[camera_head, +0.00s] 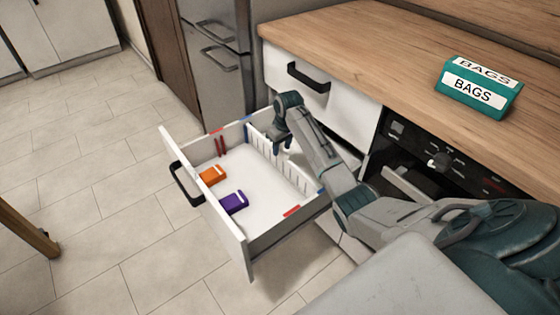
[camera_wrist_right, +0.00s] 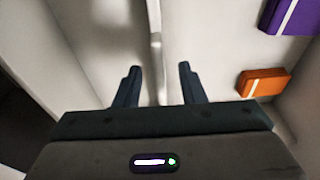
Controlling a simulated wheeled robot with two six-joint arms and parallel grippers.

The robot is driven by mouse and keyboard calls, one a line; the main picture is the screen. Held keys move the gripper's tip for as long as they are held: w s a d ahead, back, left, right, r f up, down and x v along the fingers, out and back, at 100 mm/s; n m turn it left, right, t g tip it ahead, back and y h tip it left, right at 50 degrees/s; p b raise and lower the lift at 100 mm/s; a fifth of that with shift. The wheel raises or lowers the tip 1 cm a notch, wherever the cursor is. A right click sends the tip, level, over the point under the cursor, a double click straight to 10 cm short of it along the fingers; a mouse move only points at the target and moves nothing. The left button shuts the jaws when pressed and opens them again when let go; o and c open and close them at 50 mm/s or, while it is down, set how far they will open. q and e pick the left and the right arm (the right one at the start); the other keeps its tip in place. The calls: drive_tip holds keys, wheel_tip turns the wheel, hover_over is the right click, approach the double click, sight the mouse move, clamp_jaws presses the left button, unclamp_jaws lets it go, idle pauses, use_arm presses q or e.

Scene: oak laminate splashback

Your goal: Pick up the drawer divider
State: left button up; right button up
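The drawer divider (camera_head: 291,173) looks like a thin white slotted panel, standing upright inside the open drawer (camera_head: 255,250) along its cabinet side. In the right wrist view a thin white upright edge, seemingly the divider (camera_wrist_right: 155,42), runs down toward the gap between my fingers. My right gripper (camera_head: 282,147) points down over the far part of the drawer, at the panel. In the wrist view its two dark fingers (camera_wrist_right: 157,75) are apart, with nothing clamped. Whether they reach down past the panel's top edge is not clear. My left gripper is not in view.
An orange box (camera_head: 212,175) and a purple box (camera_head: 233,202) lie in the drawer near its front. Red and blue marks show on the drawer walls. A teal BAGS box (camera_head: 479,87) stands on the wooden worktop (camera_head: 370,60). The drawer's middle floor is clear.

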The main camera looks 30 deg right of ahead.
sight(280, 153)
drive_tip(key=f, duration=0.3)
drive_tip(key=w+f+b, duration=0.1)
drive_tip(key=f, duration=0.3)
drive_tip(key=shift+w, duration=0.2)
drive_tip(key=shift+r, duration=0.1)
clamp_jaws()
